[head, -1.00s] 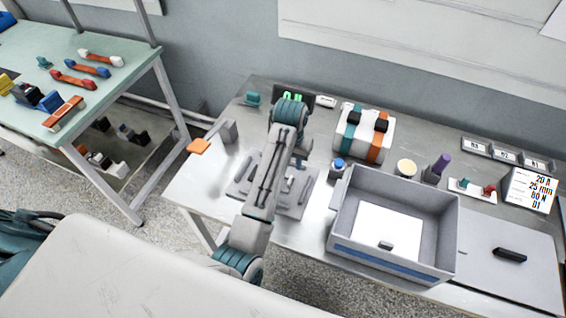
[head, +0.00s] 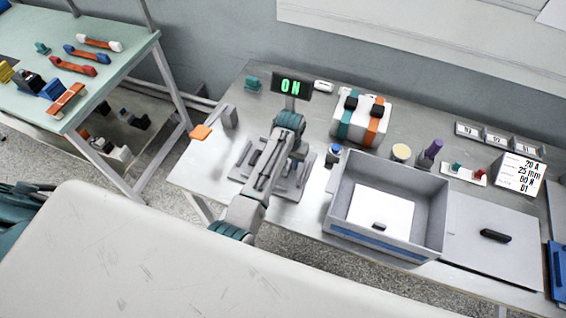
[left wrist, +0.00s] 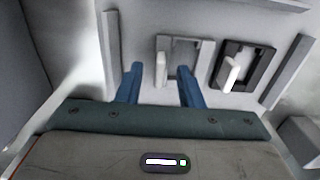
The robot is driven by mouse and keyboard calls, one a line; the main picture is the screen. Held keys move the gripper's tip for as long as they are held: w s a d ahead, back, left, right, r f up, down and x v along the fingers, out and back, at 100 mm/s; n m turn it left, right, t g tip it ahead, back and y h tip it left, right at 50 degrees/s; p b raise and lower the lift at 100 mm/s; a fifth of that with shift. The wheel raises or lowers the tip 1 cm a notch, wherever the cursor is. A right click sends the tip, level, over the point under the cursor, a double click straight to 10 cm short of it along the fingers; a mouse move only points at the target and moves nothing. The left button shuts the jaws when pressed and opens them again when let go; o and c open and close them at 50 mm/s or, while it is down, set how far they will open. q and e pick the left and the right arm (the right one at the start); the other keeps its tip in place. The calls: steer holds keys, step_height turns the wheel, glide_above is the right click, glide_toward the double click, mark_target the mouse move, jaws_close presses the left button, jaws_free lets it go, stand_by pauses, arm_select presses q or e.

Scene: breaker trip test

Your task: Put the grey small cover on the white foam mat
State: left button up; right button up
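My left gripper (left wrist: 160,75) points down over the grey fixture plate (head: 302,186), its two blue fingers apart. In the left wrist view, a white lever (left wrist: 162,66) shows between the fingers, with a grey frame (left wrist: 202,50) around it that may be the grey small cover. The right finger overlaps part of this frame; contact is unclear. A second white lever (left wrist: 233,72) stands in a darker frame (left wrist: 262,58) to the right. The white foam mat (head: 370,207) lies inside the grey open box (head: 436,215). My right gripper is out of view.
A small dark piece (head: 379,226) shows at the mat's front edge. A flat panel with a black handle (head: 495,235) is right of the box. A display (head: 291,87) reads ON.

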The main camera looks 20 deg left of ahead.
arm_select(q)
steer(key=shift+f, duration=0.3)
jaws_close()
steer(key=shift+w+r, duration=0.1)
steer(key=shift+r, duration=0.1)
